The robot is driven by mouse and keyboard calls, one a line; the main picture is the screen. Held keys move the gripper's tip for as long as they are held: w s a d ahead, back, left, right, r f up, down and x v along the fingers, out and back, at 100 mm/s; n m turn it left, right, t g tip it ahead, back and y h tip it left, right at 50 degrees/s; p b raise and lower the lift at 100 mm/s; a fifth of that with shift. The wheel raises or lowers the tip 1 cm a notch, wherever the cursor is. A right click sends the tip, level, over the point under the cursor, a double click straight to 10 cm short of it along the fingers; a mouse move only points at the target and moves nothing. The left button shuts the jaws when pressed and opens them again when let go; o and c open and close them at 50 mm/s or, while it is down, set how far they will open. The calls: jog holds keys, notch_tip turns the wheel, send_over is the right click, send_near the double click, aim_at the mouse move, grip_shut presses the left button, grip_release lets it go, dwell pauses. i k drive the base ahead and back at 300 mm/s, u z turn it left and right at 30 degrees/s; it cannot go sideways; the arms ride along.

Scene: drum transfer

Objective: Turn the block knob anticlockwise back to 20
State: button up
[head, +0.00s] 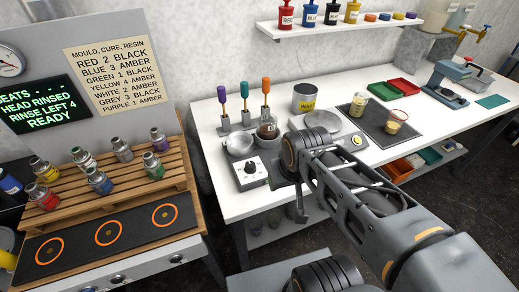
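The block knob (249,168) is a dark round dial on the pale front panel of a small heating block (254,181), near the front edge of the white bench. The dial's scale is too small to read, so I cannot tell its setting. My arm reaches in from the lower right, and its wrist is just right of the block. My gripper (300,213) seems to point down beside the bench's front edge, right of and apart from the knob. Its fingers are too small and dark to tell open from shut.
A can (306,97) and a scale (322,122) are to the right. A pallet with several small bottles (98,181) is at left.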

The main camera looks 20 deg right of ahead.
aim_at(251, 168)
jog(key=z, duration=0.1)
jog(key=k, duration=1)
jog(key=u, duration=0.9)
jog(key=i, duration=1.1)
jog(key=z, duration=0.8)
